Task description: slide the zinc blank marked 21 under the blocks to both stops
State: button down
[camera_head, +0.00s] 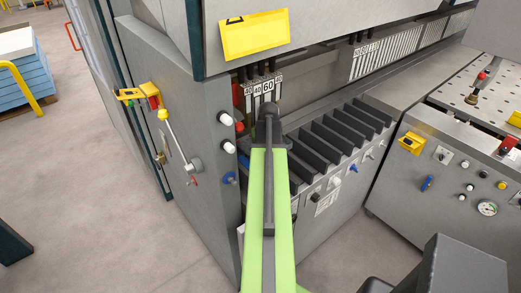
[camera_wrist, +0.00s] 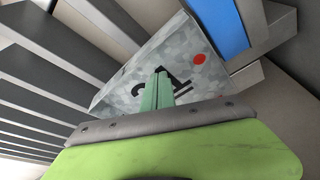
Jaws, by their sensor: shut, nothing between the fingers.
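The zinc blank (camera_wrist: 125,92) is a mottled grey plate in the wrist view. It carries a black mark, partly covered by my fingers, that reads as 21, and a red dot to its right. My gripper (camera_wrist: 161,75) is shut and empty, its green fingers in front of the blank's marked face; I cannot tell whether they touch it. In the head view my green arm reaches toward the machine, and the blank cannot be made out there. The blocks (camera_head: 267,88) hang under the upper beam, marked 40 and 60. I cannot identify the stops.
Dark slats (camera_head: 335,135) with gaps between them line the machine's front, right of my arm; they also show in the wrist view (camera_wrist: 50,68). A blue strip (camera_wrist: 216,25) lies beside the blank. A lever (camera_head: 180,140) sticks out at left. The grey floor (camera_head: 90,200) at left is clear.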

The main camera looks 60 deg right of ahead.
jog(key=shift+a, duration=0.25)
notch_tip(320, 180, up, 7)
jog(key=p, duration=0.7)
dwell(0.6)
